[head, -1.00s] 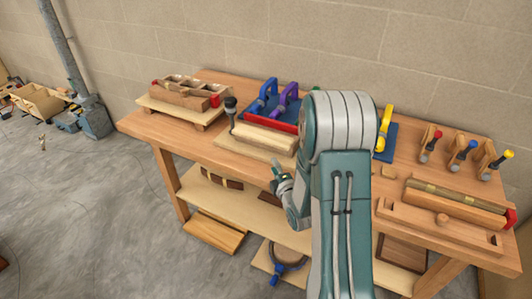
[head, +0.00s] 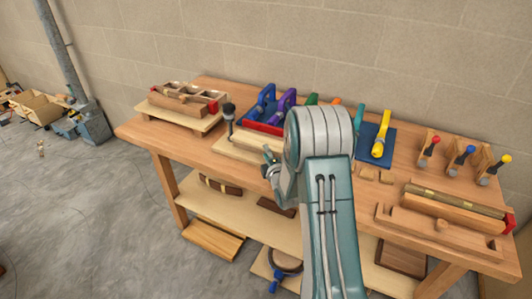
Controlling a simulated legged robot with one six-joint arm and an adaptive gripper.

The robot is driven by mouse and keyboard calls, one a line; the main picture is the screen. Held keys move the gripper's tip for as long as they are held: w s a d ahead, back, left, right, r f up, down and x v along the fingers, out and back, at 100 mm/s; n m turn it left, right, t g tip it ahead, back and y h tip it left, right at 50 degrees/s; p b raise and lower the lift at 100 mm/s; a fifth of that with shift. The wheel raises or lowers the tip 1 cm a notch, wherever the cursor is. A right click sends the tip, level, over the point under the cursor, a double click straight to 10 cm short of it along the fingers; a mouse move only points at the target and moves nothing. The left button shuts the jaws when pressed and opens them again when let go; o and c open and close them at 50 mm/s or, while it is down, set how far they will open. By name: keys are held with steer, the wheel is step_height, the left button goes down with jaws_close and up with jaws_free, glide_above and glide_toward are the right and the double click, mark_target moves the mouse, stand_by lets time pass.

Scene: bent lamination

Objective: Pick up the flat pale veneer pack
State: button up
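A flat pale pack (head: 258,139), which looks like the veneer pack, lies on a light board (head: 228,147) near the front edge of the workbench, left of my arm. Its right end is hidden behind my arm. My gripper (head: 268,161) is small in the view, at the bench's front edge just below and right of the pack. It appears apart from the pack, though depth is hard to judge. My arm and wrist partly cover it, and its finger opening is too small to read.
A wooden box (head: 180,104) stands at the left, and a wooden form (head: 455,205) lies at the right. A lower shelf (head: 240,212) holds more pieces.

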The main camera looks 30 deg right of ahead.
steer(key=shift+w, duration=0.25)
jaws_close()
steer(key=shift+r, duration=1.35)
steer(key=shift+s, duration=0.1)
steer(key=s+a+r, duration=0.1)
steer(key=s+r, duration=0.1)
steer(key=s, duration=0.5)
steer(key=s+r, duration=0.3)
steer(key=s, duration=0.3)
steer(key=shift+s+a, duration=0.35)
